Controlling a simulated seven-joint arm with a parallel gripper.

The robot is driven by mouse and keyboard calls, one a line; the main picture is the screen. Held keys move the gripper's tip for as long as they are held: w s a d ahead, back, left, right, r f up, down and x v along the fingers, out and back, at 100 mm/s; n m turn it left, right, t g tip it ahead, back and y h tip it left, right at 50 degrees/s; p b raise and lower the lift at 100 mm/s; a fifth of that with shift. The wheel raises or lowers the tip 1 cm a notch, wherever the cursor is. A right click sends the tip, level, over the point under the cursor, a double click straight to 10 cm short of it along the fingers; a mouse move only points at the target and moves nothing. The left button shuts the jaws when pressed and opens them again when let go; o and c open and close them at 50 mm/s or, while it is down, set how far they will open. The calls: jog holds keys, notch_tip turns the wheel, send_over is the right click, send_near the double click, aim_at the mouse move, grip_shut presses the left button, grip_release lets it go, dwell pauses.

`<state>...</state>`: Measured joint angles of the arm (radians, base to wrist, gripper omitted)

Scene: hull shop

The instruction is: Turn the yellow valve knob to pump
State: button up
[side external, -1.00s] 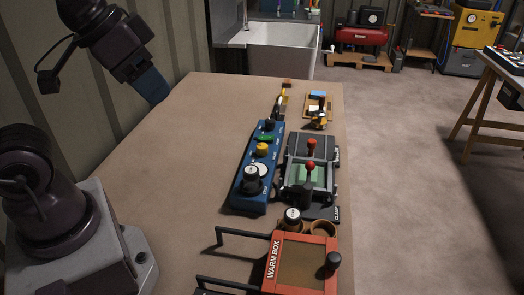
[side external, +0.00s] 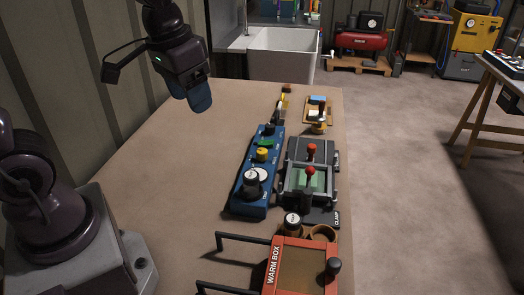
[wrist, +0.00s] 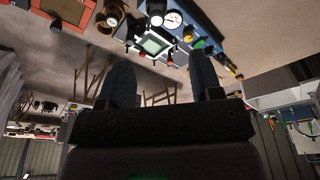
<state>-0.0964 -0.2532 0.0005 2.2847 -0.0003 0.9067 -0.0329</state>
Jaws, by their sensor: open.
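The yellow valve knob (side external: 262,154) sits on a long blue panel (side external: 250,188) on the table. On the same panel are a green part (side external: 264,142) behind the knob, a dark knob (side external: 269,130) at the far end, and a white dial with a black-and-white part (side external: 251,183) at the near end. My gripper (side external: 199,103) is in the air to the left of the panel and well above the table. It is empty, and its two fingers stand apart in the wrist view (wrist: 160,85). Which mark the yellow knob points to is too small to tell.
A clamp station with red-knobbed levers (side external: 310,175) stands right of the panel. An orange warm box (side external: 300,262) with black handles is nearer. Small tools (side external: 317,112) lie beyond. The table (side external: 165,180) left of the panel is clear.

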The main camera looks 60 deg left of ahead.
jog(key=w+a+f+n+g, duration=0.25)
jog(key=w+a+f, duration=0.2)
jog(key=w, duration=0.45)
jog(key=n, duration=0.6)
send_near(262, 150)
jog(key=shift+n, duration=0.25)
notch_tip(262, 150, down, 10)
jog(key=shift+a+f, duration=0.1)
jog(key=shift+s, duration=0.1)
jog(key=c, duration=0.9)
